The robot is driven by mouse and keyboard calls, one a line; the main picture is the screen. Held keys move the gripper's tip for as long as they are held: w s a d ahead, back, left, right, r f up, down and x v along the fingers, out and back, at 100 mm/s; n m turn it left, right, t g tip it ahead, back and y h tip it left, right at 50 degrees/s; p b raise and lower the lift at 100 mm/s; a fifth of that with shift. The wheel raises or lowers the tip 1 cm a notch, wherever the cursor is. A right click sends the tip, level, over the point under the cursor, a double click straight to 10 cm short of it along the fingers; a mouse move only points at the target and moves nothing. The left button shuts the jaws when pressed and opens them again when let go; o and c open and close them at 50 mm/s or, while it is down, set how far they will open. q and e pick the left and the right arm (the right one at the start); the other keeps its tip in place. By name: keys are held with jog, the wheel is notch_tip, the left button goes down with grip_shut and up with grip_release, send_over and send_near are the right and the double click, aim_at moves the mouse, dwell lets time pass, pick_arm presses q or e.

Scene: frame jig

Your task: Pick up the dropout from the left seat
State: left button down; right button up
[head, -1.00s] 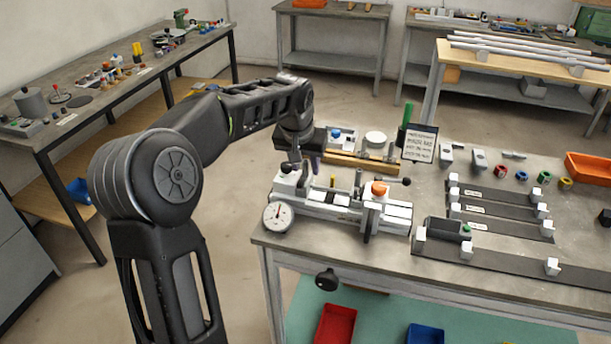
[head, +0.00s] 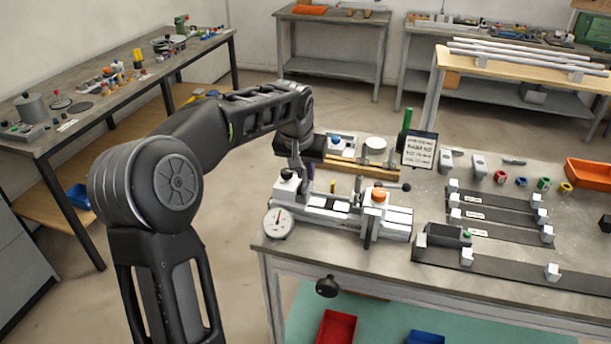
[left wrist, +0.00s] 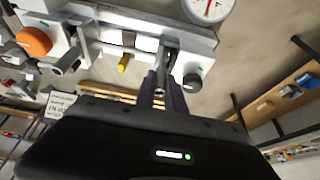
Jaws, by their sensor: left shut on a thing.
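The frame jig (head: 335,212) is a white and grey fixture at the left end of the bench, with a dial gauge and an orange knob. In the head view my left gripper (head: 296,164) points down at the jig's left end, beside a black knob (head: 288,174). In the left wrist view the dark purple fingers of my left gripper (left wrist: 163,92) are shut on a small grey metal piece, the dropout (left wrist: 170,55), at the jig's edge. I cannot tell whether it still touches the left seat. My right gripper is not in view.
A sign (head: 420,150) and a green upright stand behind the jig. Dark strips with white blocks (head: 500,213) and an orange bin (head: 590,172) lie to the right. A dial gauge (head: 278,223) sits at the jig's front left. Open floor lies left of the bench.

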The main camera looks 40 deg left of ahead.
pick_arm(q)
jog(key=shift+r, duration=0.15)
jog(key=shift+r, duration=0.55)
notch_tip(320, 180, up, 17)
jog(key=p, duration=0.2)
jog(key=shift+f, duration=0.2)
